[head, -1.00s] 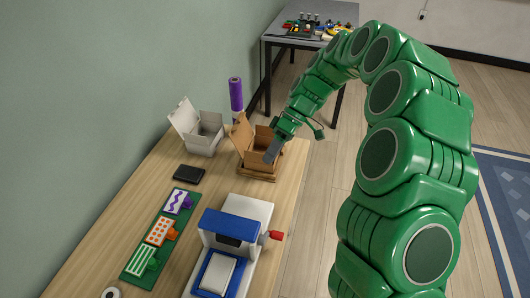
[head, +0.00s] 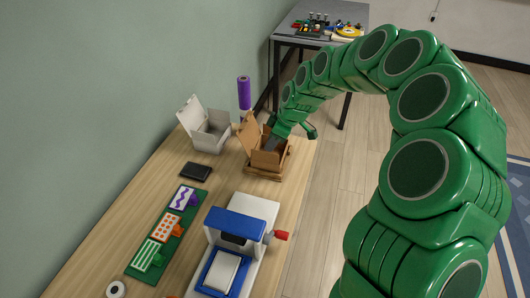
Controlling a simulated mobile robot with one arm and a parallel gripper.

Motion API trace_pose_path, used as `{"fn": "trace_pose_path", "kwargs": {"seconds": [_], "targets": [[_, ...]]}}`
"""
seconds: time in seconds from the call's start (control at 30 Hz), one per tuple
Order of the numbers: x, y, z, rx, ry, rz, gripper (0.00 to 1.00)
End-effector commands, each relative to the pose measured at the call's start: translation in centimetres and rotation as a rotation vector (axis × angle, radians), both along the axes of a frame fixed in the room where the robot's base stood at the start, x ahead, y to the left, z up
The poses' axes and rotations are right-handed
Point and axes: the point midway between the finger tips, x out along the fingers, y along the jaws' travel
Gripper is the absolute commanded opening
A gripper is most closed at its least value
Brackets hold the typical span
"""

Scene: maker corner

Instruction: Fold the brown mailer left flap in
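The brown mailer (head: 268,160) is an open cardboard box near the right edge of the wooden table. A tall panel of it stands up at its left side (head: 250,135). My gripper (head: 277,143) is at the box, with its grey end over or inside the opening. Whether it touches a flap cannot be told. The fingers are small and partly covered by my green arm, so their opening is unclear. The box's right side and part of its inside are hidden.
A white open box (head: 210,136) stands left of the mailer, and a purple roll (head: 244,92) behind. A black wallet-like item (head: 196,171), a green board (head: 166,231) with patterned cards and a blue-and-white machine (head: 238,240) lie nearer. Bare wood (head: 140,205) shows at left.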

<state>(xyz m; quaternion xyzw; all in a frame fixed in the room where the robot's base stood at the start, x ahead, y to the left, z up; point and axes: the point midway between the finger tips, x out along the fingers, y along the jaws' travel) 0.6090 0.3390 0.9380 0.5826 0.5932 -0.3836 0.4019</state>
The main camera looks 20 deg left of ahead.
Motion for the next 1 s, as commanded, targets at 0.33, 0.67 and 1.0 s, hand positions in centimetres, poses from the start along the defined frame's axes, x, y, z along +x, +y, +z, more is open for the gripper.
{"fn": "trace_pose_path", "kwargs": {"seconds": [0.33, 0.67, 1.0], "targets": [[-0.1, 1.7, -4.1, 0.0, 0.002, 0.0, 0.28], [-0.1, 2.5, -6.2, -0.001, 0.002, 0.001, 0.28], [0.0, 2.5, -6.2, 0.0, 0.001, -0.001, 0.05]]}}
